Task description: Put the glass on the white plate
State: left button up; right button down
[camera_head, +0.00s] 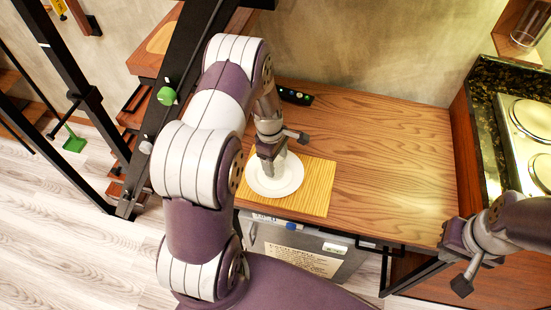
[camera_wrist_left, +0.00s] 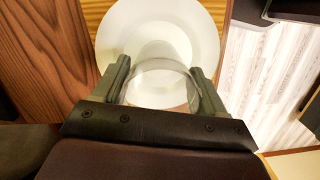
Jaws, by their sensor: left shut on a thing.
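The white plate (camera_head: 287,184) lies on a yellow bamboo mat on the wooden counter in the head view. It fills the upper middle of the left wrist view (camera_wrist_left: 190,22). My left gripper (camera_head: 270,150) is above the plate, pointing down. In the left wrist view its two fingers are shut on the clear glass (camera_wrist_left: 160,68), whose rim shows between them against the plate. Whether the glass touches the plate cannot be told. My right gripper (camera_head: 465,262) is at the lower right in the head view, away from the plate; its jaw opening is not clear.
The bamboo mat (camera_head: 318,188) lies near the counter's front edge. The wooden counter (camera_head: 390,150) is clear to its right. A dark remote-like object (camera_head: 295,96) lies at the back. A stove (camera_head: 530,130) stands at the right, and another glass (camera_head: 528,28) sits on a shelf.

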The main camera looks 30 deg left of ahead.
pick_arm(q)
jog(key=shift+f, duration=0.35)
jog(key=o, duration=1.2)
jog(key=shift+f, duration=0.1)
notch_tip(320, 180, up, 12)
jog(key=a+b, duration=0.1)
jog(key=s+d+r+m, duration=0.3)
jog(key=s+m, duration=0.3)
jog(key=m, duration=0.3)
jog(key=s+d+r+m+t+y, duration=0.1)
jog(key=s+d+r+m, duration=0.1)
jog(key=s+d+m, duration=0.4)
jog(key=s+m, duration=0.1)
jog(key=m, duration=0.2)
jog(key=shift+s+r, duration=0.25)
jog(key=shift+r, duration=0.15)
